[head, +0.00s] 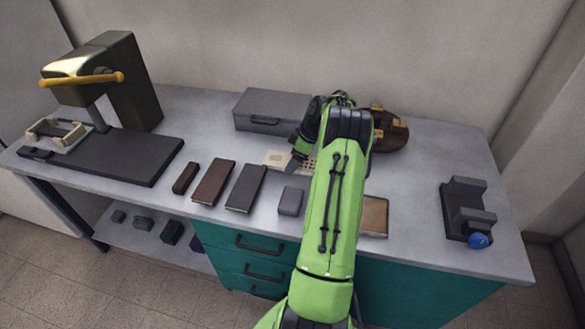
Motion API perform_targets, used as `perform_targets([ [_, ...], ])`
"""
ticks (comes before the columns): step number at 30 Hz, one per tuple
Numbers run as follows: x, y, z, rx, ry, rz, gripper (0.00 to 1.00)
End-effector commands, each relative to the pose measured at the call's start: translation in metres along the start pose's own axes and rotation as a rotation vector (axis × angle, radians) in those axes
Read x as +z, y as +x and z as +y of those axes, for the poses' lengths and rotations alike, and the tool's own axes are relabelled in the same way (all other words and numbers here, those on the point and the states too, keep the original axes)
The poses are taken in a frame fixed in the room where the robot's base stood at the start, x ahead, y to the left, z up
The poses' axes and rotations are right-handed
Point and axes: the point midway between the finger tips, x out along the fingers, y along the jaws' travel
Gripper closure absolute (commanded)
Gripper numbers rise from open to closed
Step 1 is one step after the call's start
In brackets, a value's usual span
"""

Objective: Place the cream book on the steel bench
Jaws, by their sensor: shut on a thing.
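The cream book (277,159) shows as a pale patch with a small darker square, just below the grey case in the head view. My gripper (296,160) is shut on the cream book at its right side. My green arm hides part of the gripper and the area to its right. I cannot tell whether the book touches the bench top or is held just above it. The steel bench (415,240) has a grey top over teal drawers.
Brown (213,182) and dark grey (246,188) books, a small brown block (186,178) and a grey block (291,201) lie left of my arm. A tan book (375,215) lies right of it. A press (115,85) stands at left, a vise-like tool (467,212) at right.

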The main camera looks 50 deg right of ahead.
Motion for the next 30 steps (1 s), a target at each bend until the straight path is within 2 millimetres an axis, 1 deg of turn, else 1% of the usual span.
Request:
perform_targets([
  [1, 0.005, 0.013, -0.001, -0.002, 0.001, 0.0, 0.61],
  [3, 0.01, 0.025, -0.001, -0.002, 0.001, -0.001, 0.61],
  [4, 0.011, 0.027, 0.0, 0.0, 0.001, -0.001, 0.61],
  [10, 0.011, 0.026, 0.0, 0.002, 0.001, -0.001, 0.61],
  [13, 0.012, 0.029, 0.0, 0.002, 0.001, -0.001, 0.61],
  [14, 0.013, 0.03, 0.0, 0.001, 0.001, -0.001, 0.25],
  [18, 0.012, 0.029, 0.0, 0.001, 0.002, -0.001, 0.03],
  [19, 0.012, 0.029, 0.0, 0.001, 0.002, -0.001, 0.01],
  [26, 0.012, 0.028, 0.0, 0.001, 0.002, -0.001, 0.01],
  [28, 0.01, 0.025, 0.0, 0.001, 0.002, -0.001, 0.01],
  [30, 0.011, 0.015, 0.001, 0.003, 0.002, 0.0, 0.01],
])
